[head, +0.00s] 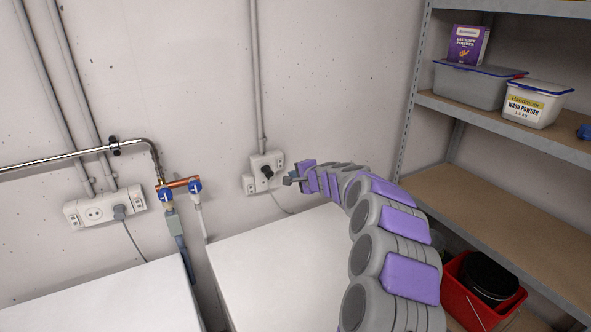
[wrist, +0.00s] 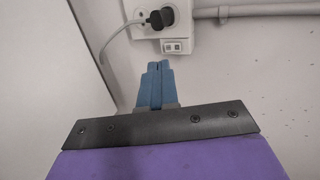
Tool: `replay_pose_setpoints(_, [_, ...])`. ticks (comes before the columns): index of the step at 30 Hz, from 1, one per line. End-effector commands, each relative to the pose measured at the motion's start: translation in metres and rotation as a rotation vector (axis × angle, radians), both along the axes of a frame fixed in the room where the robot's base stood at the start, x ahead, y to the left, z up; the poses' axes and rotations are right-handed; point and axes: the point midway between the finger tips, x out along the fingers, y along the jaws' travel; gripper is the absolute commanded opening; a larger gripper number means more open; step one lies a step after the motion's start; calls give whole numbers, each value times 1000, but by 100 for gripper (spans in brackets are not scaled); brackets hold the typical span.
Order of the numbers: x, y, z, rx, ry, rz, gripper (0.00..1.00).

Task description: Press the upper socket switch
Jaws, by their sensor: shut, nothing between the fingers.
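A white socket box (head: 257,178) is on the wall, with a black plug (head: 267,171) in it. One small switch (head: 280,158) is at its upper right end and another (head: 248,185) at its lower left end. My gripper (head: 287,181) is just right of the box, below the upper right switch. In the wrist view, my blue fingers (wrist: 157,70) are together and empty. They point at the box, with a switch pair (wrist: 173,46) just ahead and slightly right of the tips. A gap shows between tips and switch; contact cannot be told.
A second socket box (head: 103,209) with a grey plug is on the left wall, near pipes with blue valves (head: 166,192). White machine tops (head: 275,265) stand below. A metal shelf (head: 510,120) with containers is on the right. A cable hangs from the plug.

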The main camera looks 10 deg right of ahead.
Motion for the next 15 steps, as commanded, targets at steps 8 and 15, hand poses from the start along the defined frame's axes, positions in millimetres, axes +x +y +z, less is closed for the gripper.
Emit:
replay_pose_setpoints(8, [10,-17,-10,11,-4,-52,0])
replay_pose_setpoints(15, [10,-17,-9,11,-4,-51,0])
